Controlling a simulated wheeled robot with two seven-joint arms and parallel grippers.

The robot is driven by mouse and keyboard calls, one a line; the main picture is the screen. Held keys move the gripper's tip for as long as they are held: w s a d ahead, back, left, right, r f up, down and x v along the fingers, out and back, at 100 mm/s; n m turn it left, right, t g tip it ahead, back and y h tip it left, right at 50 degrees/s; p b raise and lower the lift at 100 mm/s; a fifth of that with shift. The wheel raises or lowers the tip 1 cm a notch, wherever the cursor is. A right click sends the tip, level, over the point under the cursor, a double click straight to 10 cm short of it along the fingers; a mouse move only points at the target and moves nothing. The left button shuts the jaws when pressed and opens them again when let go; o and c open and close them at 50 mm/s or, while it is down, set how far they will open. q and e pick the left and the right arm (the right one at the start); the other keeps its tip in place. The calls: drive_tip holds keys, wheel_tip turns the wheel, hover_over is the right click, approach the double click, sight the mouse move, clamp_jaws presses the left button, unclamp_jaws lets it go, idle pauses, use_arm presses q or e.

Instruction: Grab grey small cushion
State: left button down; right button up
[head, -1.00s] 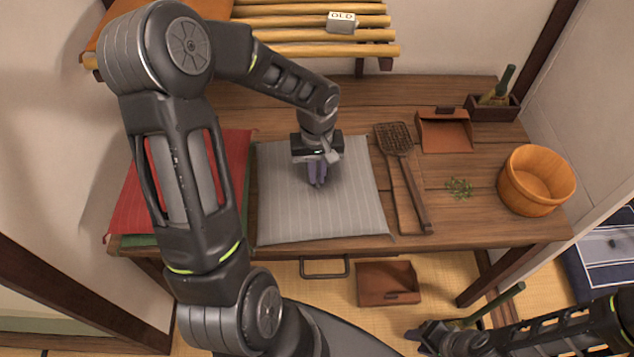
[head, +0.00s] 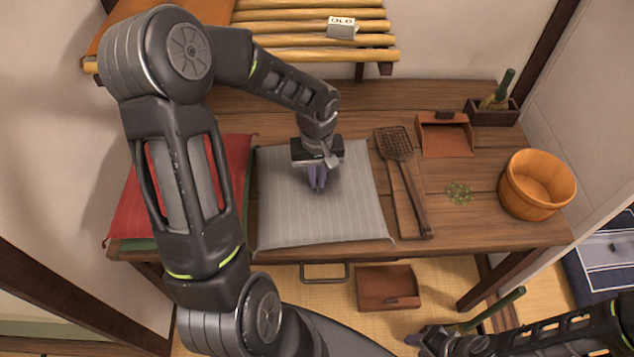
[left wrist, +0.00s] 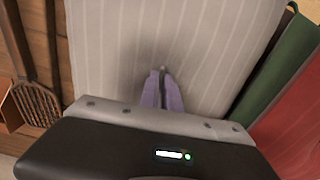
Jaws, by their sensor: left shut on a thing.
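The grey small cushion (head: 290,215), square with pale stripes, is at the front middle of the wooden table; it also fills the middle of the left wrist view (left wrist: 120,50). My left gripper (head: 317,186) points down at the cushion's middle. Its purple fingers, close together in the left wrist view (left wrist: 162,75), are shut on the cushion's cover. I cannot tell clearly whether the cushion's underside is clear of the table. My right gripper (head: 425,338) is low at the bottom right, away from the cushion; its fingers are hard to make out.
Red (head: 238,160) and green cushions lie left of the grey one, partly behind my left arm. A wire-mesh roaster (head: 395,142) lies close on its right. Beyond are a brown dustpan (head: 445,135), green bits (head: 459,193) and a wooden tub (head: 520,200). A slatted shelf (head: 320,50) is behind.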

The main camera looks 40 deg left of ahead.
sight(317, 181)
use_arm(q)
wheel_tip(317, 181, up, 10)
idle(0.5)
idle(0.5)
